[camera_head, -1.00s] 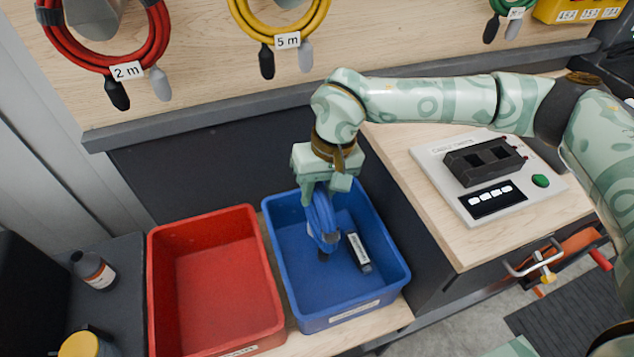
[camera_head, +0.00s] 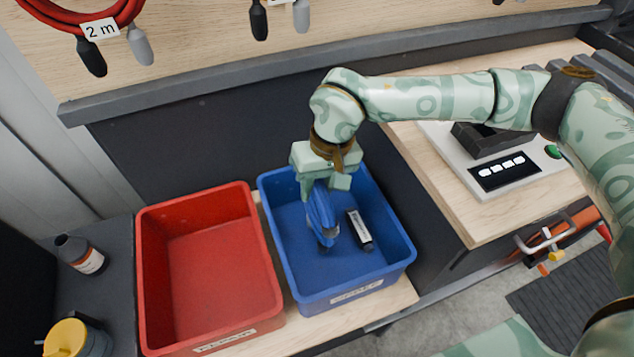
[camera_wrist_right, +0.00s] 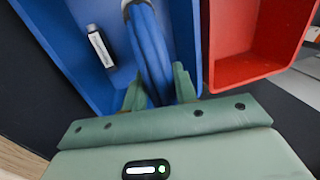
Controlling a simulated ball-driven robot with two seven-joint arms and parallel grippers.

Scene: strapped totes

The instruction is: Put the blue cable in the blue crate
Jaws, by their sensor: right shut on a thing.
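The blue cable (camera_head: 321,214) hangs from my right gripper (camera_head: 323,184), which is shut on it. The gripper is over the blue crate (camera_head: 400,252), and the cable's lower end hangs inside the crate's outline. I cannot tell whether the cable touches the crate floor. In the right wrist view the cable (camera_wrist_right: 153,50) runs between the two green fingers (camera_wrist_right: 158,92), with the blue crate (camera_wrist_right: 88,78) behind it. A black object with a white label (camera_head: 359,230) lies in the crate beside the cable. My left gripper is not in view.
A red crate (camera_head: 262,287) stands empty directly left of the blue one. A brown bottle (camera_head: 80,254) and a yellow-topped container (camera_head: 66,338) are further left. A tester device (camera_head: 490,172) sits on the wooden bench at right. A red cable (camera_head: 72,14) hangs above.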

